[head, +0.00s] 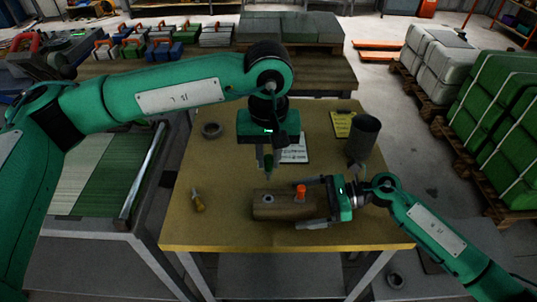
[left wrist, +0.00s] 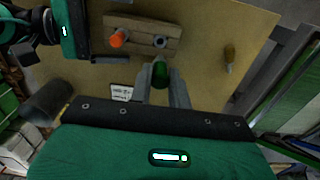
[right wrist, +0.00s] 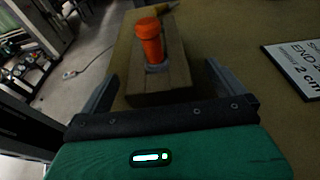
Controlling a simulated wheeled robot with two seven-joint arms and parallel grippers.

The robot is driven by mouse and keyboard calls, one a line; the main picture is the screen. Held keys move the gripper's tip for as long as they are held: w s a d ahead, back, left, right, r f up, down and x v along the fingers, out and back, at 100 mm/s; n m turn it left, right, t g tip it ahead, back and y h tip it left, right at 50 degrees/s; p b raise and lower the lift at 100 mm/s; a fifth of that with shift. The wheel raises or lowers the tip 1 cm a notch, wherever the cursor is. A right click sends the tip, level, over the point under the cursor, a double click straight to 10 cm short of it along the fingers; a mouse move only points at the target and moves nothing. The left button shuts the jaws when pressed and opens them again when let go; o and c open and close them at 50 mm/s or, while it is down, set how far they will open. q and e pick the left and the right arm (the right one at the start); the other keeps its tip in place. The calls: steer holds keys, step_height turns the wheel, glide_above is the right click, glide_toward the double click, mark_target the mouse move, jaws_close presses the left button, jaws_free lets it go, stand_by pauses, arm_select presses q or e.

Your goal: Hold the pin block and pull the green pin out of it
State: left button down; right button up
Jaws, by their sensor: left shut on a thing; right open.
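The wooden pin block (head: 282,212) lies on the table with an orange pin (head: 300,191) standing in it and an empty round hole (left wrist: 160,42) beside that pin. My left gripper (head: 267,167) is shut on the green pin (left wrist: 161,74), which is out of the block and held above it. My right gripper (head: 318,204) is open, low over the table. In the right wrist view its fingers (right wrist: 160,88) stand either side of the block's end, with gaps visible.
A yellow-handled tool (head: 198,202) lies left of the block on the tabletop (head: 220,232). A dark cylinder (head: 364,134) stands behind my right gripper. A white card (head: 294,150) and a yellow clipboard (head: 342,124) lie behind the block.

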mark_target(268, 172)
arm_select(q)
steer(key=shift+f, duration=0.1)
arm_select(e)
steer(key=shift+d, duration=0.1)
arm_select(q)
steer(key=shift+f+b, duration=1.7)
steer(key=shift+b, duration=0.05)
arm_select(e)
steer(key=shift+v, duration=4.45)
